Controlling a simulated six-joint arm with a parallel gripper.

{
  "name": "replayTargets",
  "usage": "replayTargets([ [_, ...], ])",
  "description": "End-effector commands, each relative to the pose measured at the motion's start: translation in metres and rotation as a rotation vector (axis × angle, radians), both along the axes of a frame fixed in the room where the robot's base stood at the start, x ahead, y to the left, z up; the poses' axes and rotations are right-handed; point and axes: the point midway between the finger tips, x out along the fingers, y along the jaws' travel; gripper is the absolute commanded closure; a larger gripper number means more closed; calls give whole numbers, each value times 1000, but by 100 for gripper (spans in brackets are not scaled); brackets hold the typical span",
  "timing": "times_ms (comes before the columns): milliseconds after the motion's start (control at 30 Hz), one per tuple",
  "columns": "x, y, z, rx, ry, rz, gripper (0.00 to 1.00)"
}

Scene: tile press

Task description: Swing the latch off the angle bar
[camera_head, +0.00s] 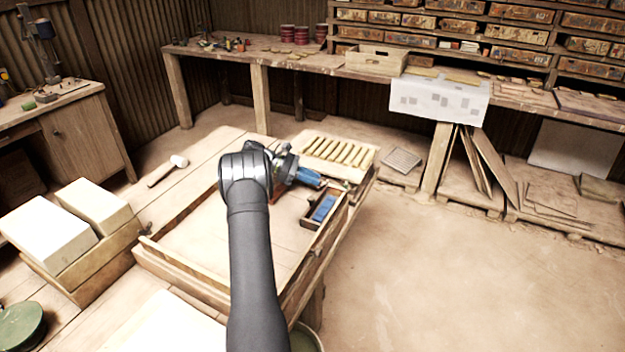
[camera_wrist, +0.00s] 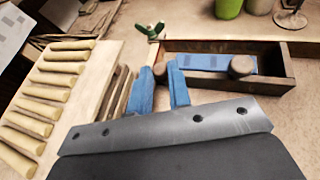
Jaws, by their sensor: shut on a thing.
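My gripper (camera_wrist: 160,88) has two blue fingers, shut on a small brown wooden piece (camera_wrist: 160,70) that shows between them. It looks like part of the latch, but most of it is hidden by the fingers. In the head view my gripper (camera_head: 308,178) is at the far right part of the wooden press table, between the slatted rack and a small wooden box. A similar rounded wooden knob (camera_wrist: 242,66) stands at the near edge of that box in the wrist view. I cannot clearly make out the angle bar in either view.
The wooden box (camera_wrist: 275,82) holds blue pieces (camera_wrist: 203,62); it also shows in the head view (camera_head: 305,223). The slatted rack (camera_head: 368,157) lies just beyond my gripper. A small green object (camera_wrist: 150,30) lies behind. A mallet (camera_head: 167,170) and pale blocks (camera_head: 45,235) are left.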

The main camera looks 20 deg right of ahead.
Motion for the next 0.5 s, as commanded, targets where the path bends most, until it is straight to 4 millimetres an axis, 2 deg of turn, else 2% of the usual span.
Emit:
replayTargets([
  [500, 9, -1, 0, -2, -2, -167, 100],
])
